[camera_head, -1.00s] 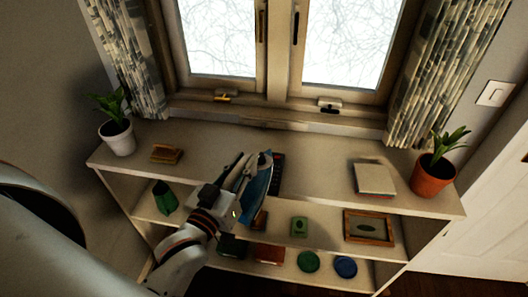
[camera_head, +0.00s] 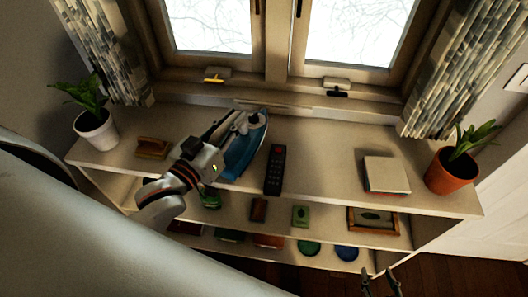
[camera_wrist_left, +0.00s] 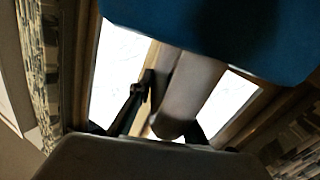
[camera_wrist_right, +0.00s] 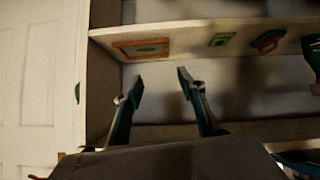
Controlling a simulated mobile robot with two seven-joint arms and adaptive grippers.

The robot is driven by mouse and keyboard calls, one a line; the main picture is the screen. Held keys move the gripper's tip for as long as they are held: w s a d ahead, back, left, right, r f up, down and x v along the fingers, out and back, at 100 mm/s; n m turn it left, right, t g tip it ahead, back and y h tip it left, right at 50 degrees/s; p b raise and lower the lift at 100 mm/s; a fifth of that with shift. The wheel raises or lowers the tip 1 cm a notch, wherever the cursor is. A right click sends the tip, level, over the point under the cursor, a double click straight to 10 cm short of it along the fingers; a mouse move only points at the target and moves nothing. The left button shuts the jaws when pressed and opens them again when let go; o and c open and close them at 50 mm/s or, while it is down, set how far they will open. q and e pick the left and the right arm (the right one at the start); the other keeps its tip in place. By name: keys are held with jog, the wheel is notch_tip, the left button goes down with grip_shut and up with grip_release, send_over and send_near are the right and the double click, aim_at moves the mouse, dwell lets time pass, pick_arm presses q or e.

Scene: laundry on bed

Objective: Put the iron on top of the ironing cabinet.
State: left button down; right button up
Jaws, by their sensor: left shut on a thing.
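The iron (camera_head: 246,148) has a blue body and a grey handle. My left gripper (camera_head: 228,128) is shut on its handle. The iron appears tilted, over the left middle of the top of a low, pale open-shelved cabinet (camera_head: 320,160) under the window. I cannot tell whether it touches the top. In the left wrist view the blue iron body (camera_wrist_left: 220,30) fills the top, with the pale handle (camera_wrist_left: 190,95) between the fingers. My right gripper (camera_head: 380,284) is open and empty at the bottom right; it also shows in the right wrist view (camera_wrist_right: 155,88).
A black remote (camera_head: 275,170) lies just right of the iron, and a brown brush-like block (camera_head: 152,148) lies left. A book (camera_head: 386,175) and potted plants (camera_head: 452,172) (camera_head: 96,130) stand on the top. The top's middle right is clear. Small items fill the shelves below.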

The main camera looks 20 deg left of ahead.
pick_arm(q)
jog(key=shift+w+a+r+m+h+b, duration=0.15)
jog(key=shift+a+r+m+h, duration=0.25)
jog(key=shift+a+m+h, duration=0.15)
jog(key=shift+w+a+r+m+h+b, duration=0.15)
jog(key=shift+a+r+m+h, duration=0.3)
jog(key=shift+h, duration=0.2)
jog(key=w+r+m+g+h+b, duration=0.35)
jog(key=r+m+g+h, duration=0.45)
jog(key=r, duration=0.7)
jog(key=shift+n+t+h, duration=0.4)
jog(key=shift+t+h, duration=0.3)
jog(key=shift+t, duration=0.1)
jog(key=f+b, duration=0.4)
jog(key=f, duration=0.3)
jog(key=f+b, duration=0.5)
jog(key=f, duration=0.3)
jog(key=shift+w+a, duration=0.2)
jog(key=shift+f, duration=0.3)
notch_tip(320, 180, down, 4)
jog(key=b, duration=0.2)
jog(key=shift+f+b, duration=0.15)
jog(key=shift+b, duration=0.2)
jog(key=shift+f, duration=0.1)
jog(key=c, duration=1.9)
grip_release()
pick_arm(e)
notch_tip(320, 180, down, 12)
jog(key=shift+n, duration=0.4)
